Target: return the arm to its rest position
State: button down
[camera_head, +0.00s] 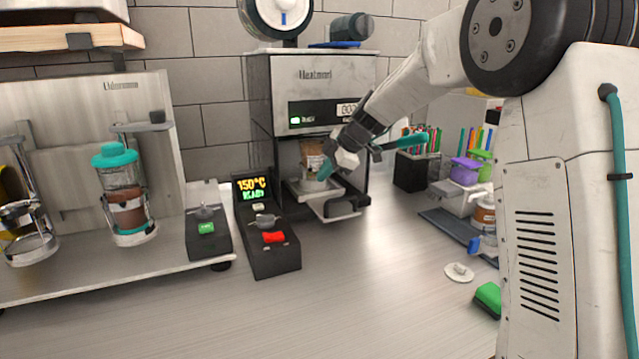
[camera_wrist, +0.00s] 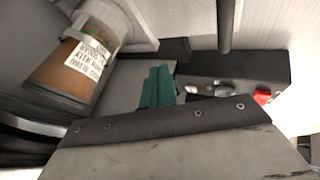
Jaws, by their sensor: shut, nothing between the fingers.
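My gripper (camera_head: 325,170) is in front of the cup sealer (camera_head: 312,85), at the mouth of its bay. Its teal fingers also show in the wrist view (camera_wrist: 157,87), pressed together and empty. A cup (camera_head: 312,155) with brown contents stands in the sealer bay, partly hidden by my gripper. In the wrist view the cup (camera_wrist: 72,70) is at the upper left, with a printed white label, beside the fingers and apart from them. My arm reaches down from the upper right in the head view.
A control box (camera_head: 265,228) reads 150°C READY in front of the sealer. A dispenser (camera_head: 122,195) with a teal lid stands at left. A black pen holder (camera_head: 412,170), a purple-lidded tub (camera_head: 465,172) and a green block (camera_head: 488,298) are at right. The middle counter is clear.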

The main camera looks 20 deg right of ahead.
jog(key=s+a+r+m+g+h, duration=0.1)
jog(key=s+r+m, duration=0.2)
jog(key=s, duration=0.8)
jog(key=s+a+r+m+g+h, duration=0.15)
jog(key=s+m, duration=0.25)
jog(key=s, duration=0.6)
jog(key=s+d+f+m+h, duration=0.1)
jog(key=s+f+m, duration=0.1)
jog(key=s, duration=0.7)
jog(key=s+d+f+m+g, duration=0.1)
jog(key=s+m, duration=0.4)
jog(key=s, duration=0.4)
jog(key=s+d+f+m+h, duration=0.1)
jog(key=s+f+m, duration=0.1)
jog(key=s, duration=0.7)
jog(key=shift+d+f+m+g+h, duration=0.3)
jog(key=shift+d+m+g+h, duration=0.1)
jog(key=shift+m, duration=0.5)
